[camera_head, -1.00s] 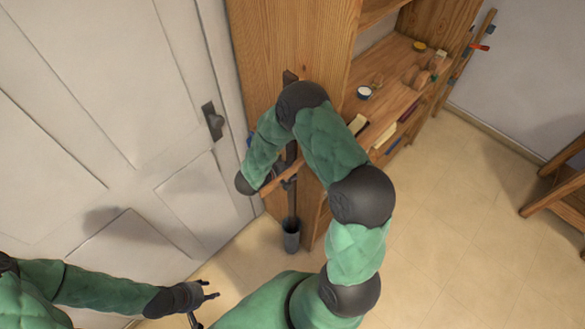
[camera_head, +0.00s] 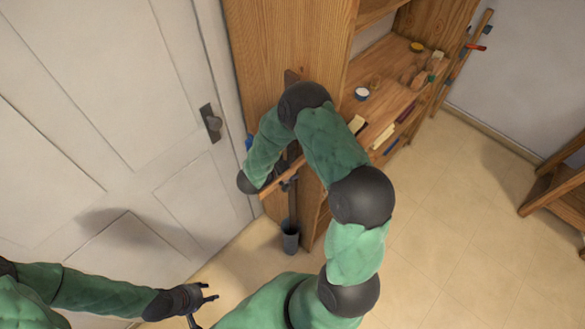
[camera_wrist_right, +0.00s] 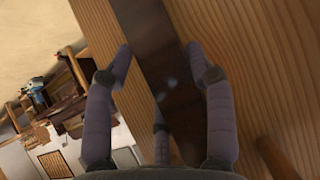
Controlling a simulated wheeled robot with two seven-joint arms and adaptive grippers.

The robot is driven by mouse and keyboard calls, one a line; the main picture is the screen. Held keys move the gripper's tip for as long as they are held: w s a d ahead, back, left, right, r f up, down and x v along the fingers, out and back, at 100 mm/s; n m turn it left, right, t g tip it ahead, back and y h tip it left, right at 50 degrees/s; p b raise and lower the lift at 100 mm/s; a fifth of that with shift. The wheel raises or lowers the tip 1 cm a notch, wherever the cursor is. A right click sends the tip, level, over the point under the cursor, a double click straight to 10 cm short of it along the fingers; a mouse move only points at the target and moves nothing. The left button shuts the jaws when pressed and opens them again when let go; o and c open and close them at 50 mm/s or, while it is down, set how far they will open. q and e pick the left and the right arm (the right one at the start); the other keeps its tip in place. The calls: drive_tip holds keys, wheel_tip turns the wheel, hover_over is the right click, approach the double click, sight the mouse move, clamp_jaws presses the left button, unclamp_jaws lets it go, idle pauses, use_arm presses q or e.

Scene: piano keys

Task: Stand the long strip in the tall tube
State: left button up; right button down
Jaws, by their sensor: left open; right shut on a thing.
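The long dark strip (camera_head: 292,205) stands upright along the side of the wooden bookcase, its middle hidden behind my right arm. Its lower end meets the mouth of the tall grey tube (camera_head: 290,240) on the floor; I cannot tell how deep it sits inside. In the right wrist view the strip (camera_wrist_right: 162,75) runs between the fingers of my right gripper (camera_wrist_right: 160,52), which is shut on it. In the head view that gripper is mostly hidden by my wrist. My left gripper (camera_head: 210,293) is open and empty, low at the left, apart from the tube.
The bookcase side panel (camera_head: 265,50) is close behind the strip. A wooden bar (camera_head: 275,184) crosses beside the strip near my right wrist. A white door (camera_head: 130,130) with a dark handle (camera_head: 211,123) is at the left. The floor (camera_head: 450,230) to the right is clear.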

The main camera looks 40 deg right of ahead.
drive_tip(key=shift+d+r, duration=0.1)
drive_tip(key=shift+d, duration=0.05)
drive_tip(key=shift+c, duration=1.8)
unclamp_jaws()
drive_tip(key=v, duration=0.7)
drive_tip(key=shift+r, duration=0.15)
wheel_tip(320, 180, up, 9)
drive_tip(key=p, duration=0.9)
drive_tip(key=shift+r+p, duration=0.35)
drive_tip(key=shift+p, duration=0.1)
